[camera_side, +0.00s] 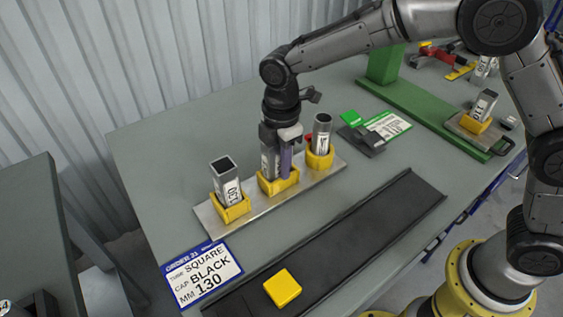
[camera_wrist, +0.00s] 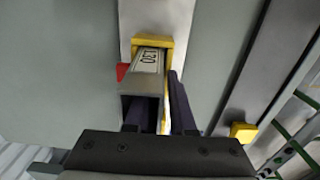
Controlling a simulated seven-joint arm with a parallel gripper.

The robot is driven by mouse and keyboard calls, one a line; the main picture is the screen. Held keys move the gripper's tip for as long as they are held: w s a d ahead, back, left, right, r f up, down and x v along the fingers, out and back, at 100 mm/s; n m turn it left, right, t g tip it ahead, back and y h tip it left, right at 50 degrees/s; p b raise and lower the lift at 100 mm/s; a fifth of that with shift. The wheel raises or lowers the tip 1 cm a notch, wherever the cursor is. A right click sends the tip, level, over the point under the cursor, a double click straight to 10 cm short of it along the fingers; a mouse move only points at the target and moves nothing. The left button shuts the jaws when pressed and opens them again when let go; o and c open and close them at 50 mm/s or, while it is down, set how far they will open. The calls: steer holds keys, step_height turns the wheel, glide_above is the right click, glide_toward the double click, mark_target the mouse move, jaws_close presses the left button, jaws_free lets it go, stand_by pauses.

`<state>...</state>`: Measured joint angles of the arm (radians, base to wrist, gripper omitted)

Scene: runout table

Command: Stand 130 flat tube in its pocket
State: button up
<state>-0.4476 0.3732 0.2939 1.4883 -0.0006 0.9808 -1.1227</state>
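A grey flat tube (camera_side: 267,162) stands about upright in the middle yellow pocket (camera_side: 278,184) of a metal plate, below my gripper (camera_side: 280,160). In the wrist view the tube (camera_wrist: 145,85) shows its open end towards me and a numbered label, seemingly 130; its lower end is at the yellow pocket (camera_wrist: 168,45). One dark finger shows right of the tube with a narrow gap between them. My gripper looks open around the tube.
A square tube marked 130 (camera_side: 226,182) stands in the left pocket, a round tube (camera_side: 322,132) in the right one. In front lie a dark runout channel (camera_side: 370,225) with a yellow block (camera_side: 282,288) and an order card (camera_side: 203,275). A green stand (camera_side: 425,105) is behind.

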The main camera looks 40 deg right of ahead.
steer(key=shift+o, duration=0.6)
steer(key=shift+s+f, duration=0.15)
step_height(320, 180, up, 14)
steer(key=shift+r, duration=0.1)
